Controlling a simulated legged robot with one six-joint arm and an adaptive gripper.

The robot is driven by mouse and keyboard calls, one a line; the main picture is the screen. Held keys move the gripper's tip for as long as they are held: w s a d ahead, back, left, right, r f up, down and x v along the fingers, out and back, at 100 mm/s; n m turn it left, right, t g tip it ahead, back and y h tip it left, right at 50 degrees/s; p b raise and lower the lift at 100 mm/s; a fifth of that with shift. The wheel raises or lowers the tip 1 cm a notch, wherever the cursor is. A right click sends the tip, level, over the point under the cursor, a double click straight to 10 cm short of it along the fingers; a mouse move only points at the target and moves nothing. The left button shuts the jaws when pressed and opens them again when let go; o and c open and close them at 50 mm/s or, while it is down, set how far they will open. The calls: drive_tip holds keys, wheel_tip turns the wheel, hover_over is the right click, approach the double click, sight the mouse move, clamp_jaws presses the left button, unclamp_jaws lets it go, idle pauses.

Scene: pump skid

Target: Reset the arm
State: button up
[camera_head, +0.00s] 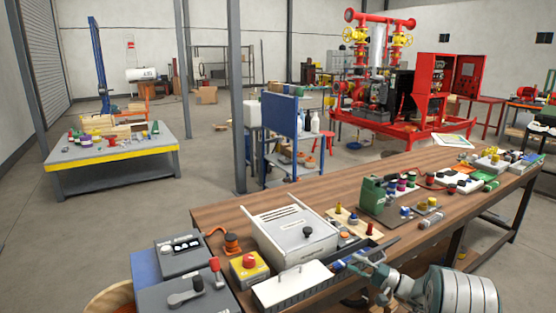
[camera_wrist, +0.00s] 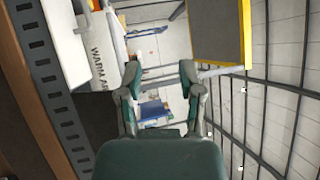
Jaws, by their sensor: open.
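My gripper (camera_head: 362,262) is at the front edge of the wooden workbench (camera_head: 420,165) in the head view, with the grey end of my arm beside it at the lower right. In the wrist view my gripper (camera_wrist: 160,75) shows two dark green and grey fingers spread apart with nothing between them. Whether it touches the bench edge or the items behind it cannot be told.
The bench carries a white and grey box (camera_head: 295,235), a yellow box with a red button (camera_head: 249,268), a green canister (camera_head: 372,194) and several small parts. A grey table (camera_head: 115,160) stands left. The red pump skid (camera_head: 385,120) is behind.

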drive_tip(key=s+a+r+n+g+h, duration=0.2)
drive_tip(key=s+a+r+g+h, duration=0.15)
drive_tip(key=s+a+r, duration=0.35)
drive_tip(key=s+a+r+n+g+h, duration=0.25)
drive_tip(key=s+a+r+g, duration=0.3)
drive_tip(key=s, duration=0.35)
drive_tip(key=s+d+t+h, duration=0.2)
drive_tip(key=s+h, duration=0.4)
drive_tip(key=s, duration=0.6)
drive_tip(key=s+d+r+n+t+h, duration=0.1)
drive_tip(key=s+d+t+h, duration=0.2)
drive_tip(key=s, duration=0.9)
drive_tip(key=h, duration=0.3)
drive_tip(key=shift+r, duration=0.2)
